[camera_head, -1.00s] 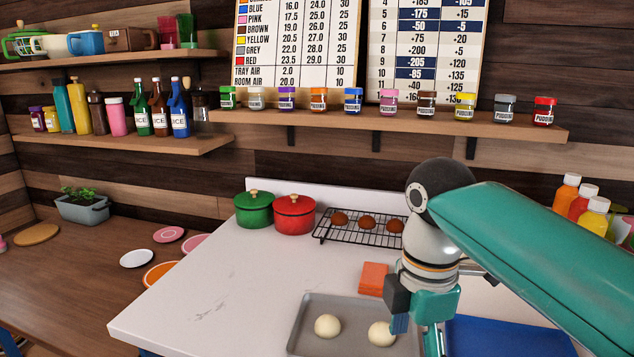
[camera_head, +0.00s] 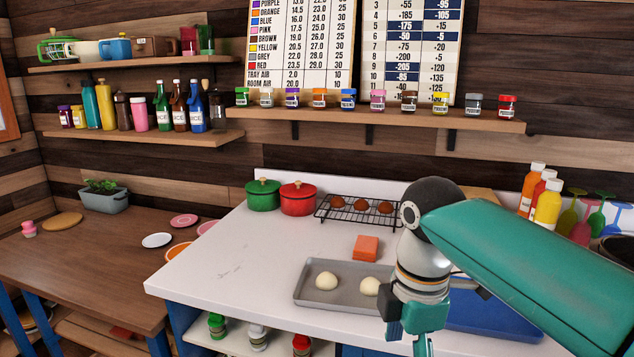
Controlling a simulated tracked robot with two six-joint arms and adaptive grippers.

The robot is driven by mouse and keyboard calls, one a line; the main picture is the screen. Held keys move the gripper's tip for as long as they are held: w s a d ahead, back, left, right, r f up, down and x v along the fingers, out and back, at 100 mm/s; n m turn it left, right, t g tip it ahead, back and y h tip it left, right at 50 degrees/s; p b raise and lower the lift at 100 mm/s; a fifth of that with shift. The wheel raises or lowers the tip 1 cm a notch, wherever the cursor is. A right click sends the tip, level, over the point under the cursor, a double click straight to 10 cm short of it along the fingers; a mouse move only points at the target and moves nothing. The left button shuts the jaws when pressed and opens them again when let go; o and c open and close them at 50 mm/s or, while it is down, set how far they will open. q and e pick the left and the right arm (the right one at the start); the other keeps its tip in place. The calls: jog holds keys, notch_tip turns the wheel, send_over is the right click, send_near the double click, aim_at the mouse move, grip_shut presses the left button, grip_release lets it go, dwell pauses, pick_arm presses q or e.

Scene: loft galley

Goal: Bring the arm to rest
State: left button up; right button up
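My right arm, teal and grey, comes in from the right. Its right gripper (camera_head: 408,343) points down at the front right of the grey baking tray (camera_head: 330,299), near the counter's front edge. Its two fingers look apart, with nothing visible between them; the tips run close to the bottom of the picture. Two pale dough balls lie on the tray: one on the left (camera_head: 327,281) and one (camera_head: 369,287) just left of my wrist. My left gripper is not in view.
A blue tray (camera_head: 495,318) lies right of the wrist, partly behind my arm. An orange block (camera_head: 366,248), a cooling rack (camera_head: 340,217) with brown buns, and green (camera_head: 263,197) and red (camera_head: 298,200) pots stand on the white counter (camera_head: 225,262). Its left part is clear.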

notch_tip(320, 180, down, 27)
jog(key=w+a+m+y+p, duration=0.2)
jog(key=m+y+p, duration=0.1)
jog(key=m, duration=0.6)
jog(key=s+d+f+m+p, duration=0.2)
jog(key=s+f+m, duration=1)
jog(key=s+f, duration=0.2)
jog(key=shift+s+m+y, duration=0.3)
jog(key=shift+s+y, duration=0.1)
jog(key=shift+s, duration=0.6)
